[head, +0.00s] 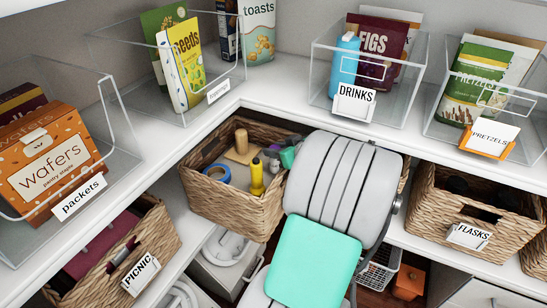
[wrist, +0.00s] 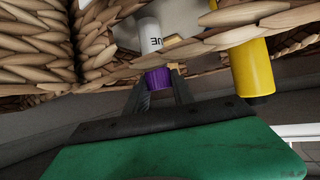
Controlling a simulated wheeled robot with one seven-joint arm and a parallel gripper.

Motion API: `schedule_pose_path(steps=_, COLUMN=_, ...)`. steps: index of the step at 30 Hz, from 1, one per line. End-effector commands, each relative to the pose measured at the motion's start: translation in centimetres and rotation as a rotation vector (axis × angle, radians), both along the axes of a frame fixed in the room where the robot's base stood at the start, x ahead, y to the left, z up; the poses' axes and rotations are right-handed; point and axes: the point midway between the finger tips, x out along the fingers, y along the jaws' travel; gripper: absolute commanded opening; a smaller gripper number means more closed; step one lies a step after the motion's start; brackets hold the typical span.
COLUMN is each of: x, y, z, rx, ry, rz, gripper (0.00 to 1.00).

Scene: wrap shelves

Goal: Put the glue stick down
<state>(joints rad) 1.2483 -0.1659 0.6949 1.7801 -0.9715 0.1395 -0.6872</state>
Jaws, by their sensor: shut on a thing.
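The glue stick shows in the wrist view with a white body (wrist: 151,34) bearing dark letters and a purple end (wrist: 158,79). My gripper (wrist: 160,84) is shut on the purple end, one dark finger on each side. The woven basket's edge (wrist: 225,35) runs close around the glue stick; I cannot tell whether the stick touches anything below it. In the head view my arm covers the right part of the woven basket (head: 233,205), and the gripper and glue stick cannot be made out clearly there.
In the basket are a blue tape roll (head: 216,173), a wooden-handled thing (head: 241,143) and a yellow bottle (head: 257,177), also close beside my gripper in the wrist view (wrist: 252,70). The PICNIC basket (head: 112,262) and FLASKS basket (head: 468,237) stand either side. Clear bins line the shelf above.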

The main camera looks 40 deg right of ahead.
Motion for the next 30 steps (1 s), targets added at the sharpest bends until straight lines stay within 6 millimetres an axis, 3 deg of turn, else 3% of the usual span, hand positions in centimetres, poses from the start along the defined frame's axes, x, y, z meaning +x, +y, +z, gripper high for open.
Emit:
schedule_pose_path(steps=1, x=-0.02, y=0.2, z=-1.23, rx=0.004, ry=0.001, rz=0.001, gripper=0.0)
schedule_pose_path(steps=13, x=-0.04, y=0.23, z=-1.69, rx=0.0, ry=0.0, rz=0.001, gripper=0.0)
schedule_pose_path(steps=14, x=-0.03, y=0.22, z=-1.52, rx=0.0, ry=0.0, rz=0.001, gripper=0.32)
schedule_pose_path(steps=15, x=-0.04, y=0.23, z=-1.49, rx=0.0, ry=0.0, rz=0.001, gripper=0.35)
schedule_pose_path(steps=21, x=-0.04, y=0.23, z=-1.49, rx=0.001, ry=0.0, rz=0.0, gripper=0.51)
schedule_pose_path(steps=30, x=-0.04, y=0.22, z=-1.0, rx=0.001, ry=0.0, rz=0.0, gripper=0.51)
